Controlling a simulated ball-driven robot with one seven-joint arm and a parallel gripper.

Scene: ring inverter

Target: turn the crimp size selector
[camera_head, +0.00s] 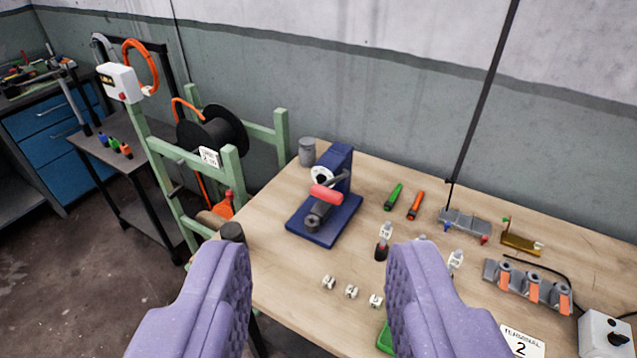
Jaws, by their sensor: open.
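A blue bench press (338,165), which looks like the crimping tool, stands on the wooden table (274,284). It has a red handle (326,194), a dark cylinder below that, and a pale round dial (322,176) on its upright. The dial may be the crimp size selector; its markings are too small to read. My gripper (320,252) is open and empty, its two purple fingers in the foreground. It points toward the press and appears apart from it.
Green and orange tools (415,204), grey racks (465,225) and small white parts (351,291) lie on the table. A white box with a black knob (619,339) sits at lower right. A green frame with a black cable reel (213,138) stands left of the table.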

